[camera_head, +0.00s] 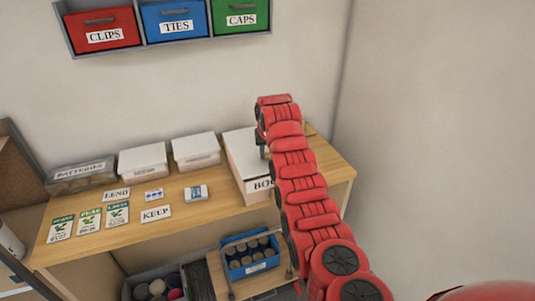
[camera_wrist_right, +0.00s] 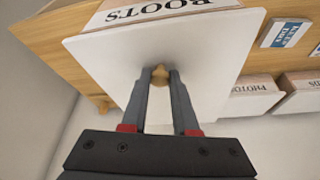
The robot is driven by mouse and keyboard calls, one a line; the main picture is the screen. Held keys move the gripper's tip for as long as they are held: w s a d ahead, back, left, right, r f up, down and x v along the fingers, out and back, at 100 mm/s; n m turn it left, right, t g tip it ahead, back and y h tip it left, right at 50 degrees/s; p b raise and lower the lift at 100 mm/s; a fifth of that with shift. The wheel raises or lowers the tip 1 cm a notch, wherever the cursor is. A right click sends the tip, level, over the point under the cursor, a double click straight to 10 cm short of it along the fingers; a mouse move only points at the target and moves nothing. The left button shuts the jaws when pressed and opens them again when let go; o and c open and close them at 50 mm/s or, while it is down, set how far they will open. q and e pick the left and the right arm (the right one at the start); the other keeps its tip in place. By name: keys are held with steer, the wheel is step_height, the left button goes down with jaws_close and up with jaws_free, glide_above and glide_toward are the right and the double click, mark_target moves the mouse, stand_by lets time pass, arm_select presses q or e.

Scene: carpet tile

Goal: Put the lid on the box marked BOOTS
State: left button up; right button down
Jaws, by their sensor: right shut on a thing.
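The box marked BOOTS (camera_head: 262,185) stands on the wooden table, right of the other boxes, its label partly covered by my right arm. A flat white lid (camera_head: 240,150) shows over it. In the right wrist view the lid (camera_wrist_right: 100,62) fills the middle, with the upside-down BOOTS label (camera_wrist_right: 165,8) past its edge. My right gripper (camera_wrist_right: 160,78) is shut on the lid's small brown knob. In the head view my right gripper (camera_head: 262,145) is small and partly hidden by its arm. I cannot tell whether the lid rests on the box. My left gripper is out of view.
Two white-lidded boxes (camera_head: 143,160) (camera_head: 196,151) and a clear BATTERIES box (camera_head: 82,178) stand along the wall. Cards and packets (camera_head: 117,215) lie at the front of the table (camera_head: 185,230). A blue crate (camera_head: 250,265) stands lower down. Drawers (camera_head: 175,22) hang above; a wall closes the right side.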

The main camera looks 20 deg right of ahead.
steer(key=shift+f+b, duration=0.75)
steer(key=shift+b, duration=0.35)
stand_by(1.5)
stand_by(0.3)
steer(key=c, duration=0.6)
jaws_free()
